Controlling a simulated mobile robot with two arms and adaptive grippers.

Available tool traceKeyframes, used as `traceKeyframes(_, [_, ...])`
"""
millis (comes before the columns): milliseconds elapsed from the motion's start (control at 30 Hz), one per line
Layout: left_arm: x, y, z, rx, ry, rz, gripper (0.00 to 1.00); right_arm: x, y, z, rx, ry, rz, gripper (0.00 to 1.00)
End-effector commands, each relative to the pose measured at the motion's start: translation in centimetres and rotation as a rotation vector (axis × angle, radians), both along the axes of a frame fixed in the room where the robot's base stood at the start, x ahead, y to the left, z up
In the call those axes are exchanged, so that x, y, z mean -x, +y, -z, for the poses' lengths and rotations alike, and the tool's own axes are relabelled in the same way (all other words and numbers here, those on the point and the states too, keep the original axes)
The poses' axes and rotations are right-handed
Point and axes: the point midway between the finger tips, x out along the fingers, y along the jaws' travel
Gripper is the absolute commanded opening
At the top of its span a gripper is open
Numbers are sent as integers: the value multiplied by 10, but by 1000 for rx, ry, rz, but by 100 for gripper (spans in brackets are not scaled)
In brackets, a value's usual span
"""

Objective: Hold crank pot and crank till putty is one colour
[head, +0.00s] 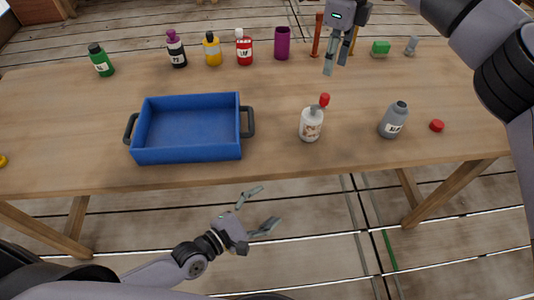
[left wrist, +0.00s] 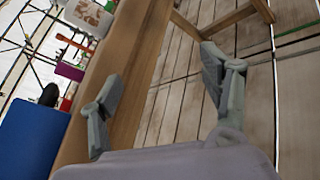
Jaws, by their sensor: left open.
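The crank pot (head: 311,125) appears to be the white pot with a picture label and a red crank knob (head: 324,99) on top. It stands upright near the table's front edge; no putty shows. My left gripper (head: 270,206) is open and empty, in front of and below the table's front edge, apart from the pot. My right gripper (head: 336,70) hangs behind the pot, its fingers apart and empty.
A blue tray (head: 190,155) with dark handles lies left of the pot. A grey bottle (head: 393,121) and a red cap (head: 437,125) are to its right. The wooden table (head: 70,140) has clear room between.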

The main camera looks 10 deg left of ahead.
Motion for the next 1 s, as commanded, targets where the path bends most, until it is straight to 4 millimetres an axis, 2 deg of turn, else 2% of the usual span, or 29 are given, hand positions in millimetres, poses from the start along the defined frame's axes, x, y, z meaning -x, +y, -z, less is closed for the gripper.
traceKeyframes(33, [4, -8, -22, 106, 27, 6, 71, 0, 0, 0, 0, 0, 0, 33])
traceKeyframes(100, [5, -16, -50, 258, 78, 2, 71, 0, 0, 0, 0, 0, 0, 33])
traceKeyframes(167, [-7, -18, -71, 372, 121, -22, 71, 0, 0, 0, 0, 0, 0, 33])
traceKeyframes(300, [-45, -9, -99, 523, 188, -89, 71, 0, 0, 0, 0, 0, 0, 33])
traceKeyframes(400, [-62, -2, -114, 606, 223, -115, 71, 0, 0, 0, 0, 0, 0, 33])
traceKeyframes(500, [-72, 3, -124, 660, 247, -129, 71, 0, 0, 0, 0, 0, 0, 33])
traceKeyframes(667, [-84, 1, -129, 687, 256, -135, 71, 0, 0, 0, 0, 0, 0, 33])
traceKeyframes(1000, [-136, -31, -129, 685, 256, -134, 71, 0, 0, 0, 0, 0, 0, 33])
